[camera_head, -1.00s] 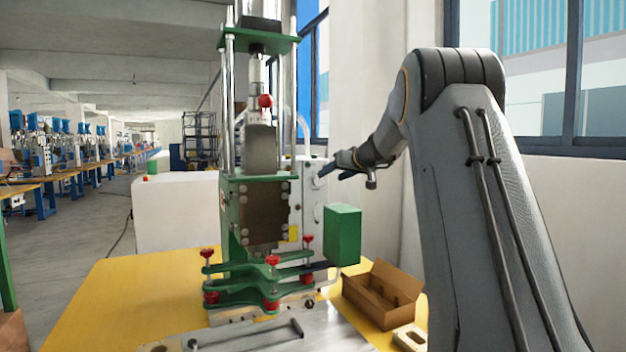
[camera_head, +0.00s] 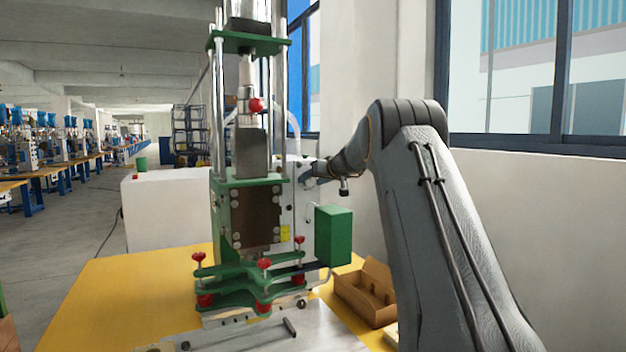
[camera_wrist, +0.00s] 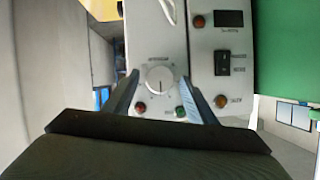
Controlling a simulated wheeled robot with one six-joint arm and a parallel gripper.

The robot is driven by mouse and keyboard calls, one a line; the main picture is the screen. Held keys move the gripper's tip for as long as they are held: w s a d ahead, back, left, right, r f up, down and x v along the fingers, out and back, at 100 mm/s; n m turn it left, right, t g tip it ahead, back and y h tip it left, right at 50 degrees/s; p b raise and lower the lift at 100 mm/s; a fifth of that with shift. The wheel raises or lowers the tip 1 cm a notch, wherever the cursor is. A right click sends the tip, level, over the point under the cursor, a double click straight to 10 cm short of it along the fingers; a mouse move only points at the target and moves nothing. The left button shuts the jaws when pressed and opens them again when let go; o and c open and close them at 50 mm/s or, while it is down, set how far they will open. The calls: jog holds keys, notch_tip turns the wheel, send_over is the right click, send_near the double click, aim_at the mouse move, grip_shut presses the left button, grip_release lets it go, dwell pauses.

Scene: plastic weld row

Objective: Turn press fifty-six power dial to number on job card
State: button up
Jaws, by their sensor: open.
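The power dial (camera_wrist: 160,80) is a round pale knob on a white control panel, with a marked scale around it. It shows in the wrist view between the two fingers of my gripper (camera_wrist: 163,92). My gripper is open, one finger on each side of the dial; I cannot tell whether they touch it. In the head view my gripper (camera_head: 308,172) reaches the side of the white control box (camera_head: 288,205) behind the green press (camera_head: 226,220). The dial is hidden there. No job card can be made out.
The panel also carries a dark display (camera_wrist: 229,18), a black switch (camera_wrist: 222,63) and small lamps. A green box (camera_head: 333,235) juts out from the press below my gripper. An open cardboard box (camera_head: 352,300) sits on the yellow table (camera_head: 110,295).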

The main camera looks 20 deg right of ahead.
jog(key=c, duration=1.1)
jog(key=shift+o, duration=0.2)
jog(key=shift+f+b, duration=0.1)
jog(key=shift+b, duration=0.3)
jog(key=m+b, duration=0.1)
jog(key=b, duration=0.1)
jog(key=y+b, duration=0.1)
jog(key=b, duration=0.1)
jog(key=shift+w+d+f+m, duration=0.15)
jog(key=shift+f+m, duration=0.1)
jog(key=shift+m, duration=0.15)
jog(key=m+y+b, duration=0.2)
jog(key=b, duration=0.2)
jog(key=shift+d+f+m+t+b, duration=0.1)
jog(key=shift+m+t+b, duration=0.2)
jog(key=m+t+y+b, duration=0.1)
jog(key=m+b, duration=0.2)
jog(key=b, duration=0.1)
jog(key=shift+d+y+b, duration=0.1)
jog(key=shift+y+b, duration=0.2)
jog(key=shift+y, duration=0.1)
jog(key=shift+f+m+t+y+b, duration=0.1)
jog(key=shift+m+t+y+b, duration=0.25)
jog(key=shift+m+b, duration=1.25)
